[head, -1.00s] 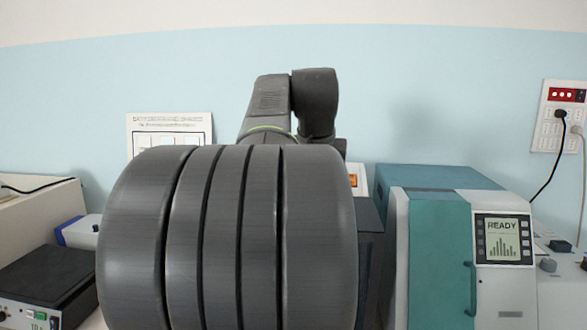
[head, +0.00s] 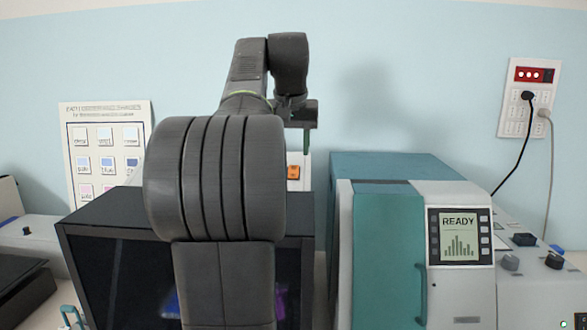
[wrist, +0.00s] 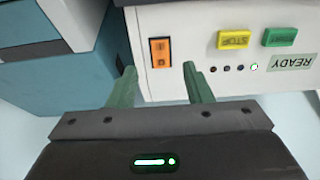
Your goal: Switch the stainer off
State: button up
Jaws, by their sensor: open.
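The stainer is a dark-windowed box (head: 105,235) in the head view, partly hidden behind my arm. In the wrist view its white front panel (wrist: 190,82) appears upside down. The panel carries an orange rocker switch (wrist: 160,52), a yellow STOP button (wrist: 234,39), a green button (wrist: 279,37), a row of small lamps with one lit green, and a READY label (wrist: 292,63). The orange switch also shows in the head view (head: 293,172). My gripper (wrist: 161,80) is open and empty, its green fingertips on either side of the switch's line, apart from it.
A teal and white machine (head: 388,245) with a READY screen stands to the right, close beside the stainer. A wall socket (head: 530,97) with plugged cords is at far right. A chart (head: 105,110) leans at the back left. White and black equipment stands at far left.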

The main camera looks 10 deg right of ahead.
aim_at(293, 174)
jog(key=x, duration=0.6)
jog(key=shift+w+f, duration=0.15)
jog(key=shift+f, duration=0.15)
